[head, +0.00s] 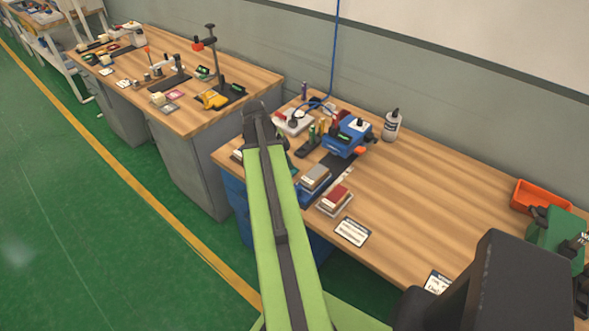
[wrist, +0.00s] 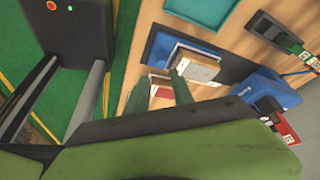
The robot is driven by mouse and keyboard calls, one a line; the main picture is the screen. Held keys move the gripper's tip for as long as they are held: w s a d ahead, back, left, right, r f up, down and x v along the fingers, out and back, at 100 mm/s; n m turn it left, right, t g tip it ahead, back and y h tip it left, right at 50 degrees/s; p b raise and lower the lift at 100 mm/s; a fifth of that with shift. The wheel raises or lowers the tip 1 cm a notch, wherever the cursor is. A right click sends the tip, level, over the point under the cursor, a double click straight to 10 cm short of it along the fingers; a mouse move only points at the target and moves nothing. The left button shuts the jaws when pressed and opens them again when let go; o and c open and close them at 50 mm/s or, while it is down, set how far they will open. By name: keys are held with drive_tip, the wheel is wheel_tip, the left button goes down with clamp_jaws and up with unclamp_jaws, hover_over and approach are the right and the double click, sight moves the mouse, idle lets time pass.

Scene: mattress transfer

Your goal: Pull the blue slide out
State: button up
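The blue slide (head: 308,194) lies on the bench in front of the blue machine (head: 346,138), on a dark plate, with a grey-topped block (head: 315,177) on it. In the wrist view, a blue edge of the slide (wrist: 158,49) shows beside the block (wrist: 200,66). My gripper (head: 257,116) is at the far end of my green arm, over the near-left side of the bench and left of the slide.
A red-topped block (head: 336,197) sits beside the slide, with a label card (head: 352,232) nearby. An orange tray (head: 540,197) is at the right. The bench middle is clear. A second bench (head: 180,75) stands left.

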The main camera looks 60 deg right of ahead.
drive_tip(key=p+v, duration=0.4)
drive_tip(key=v, duration=0.3)
drive_tip(key=shift+p, duration=0.4)
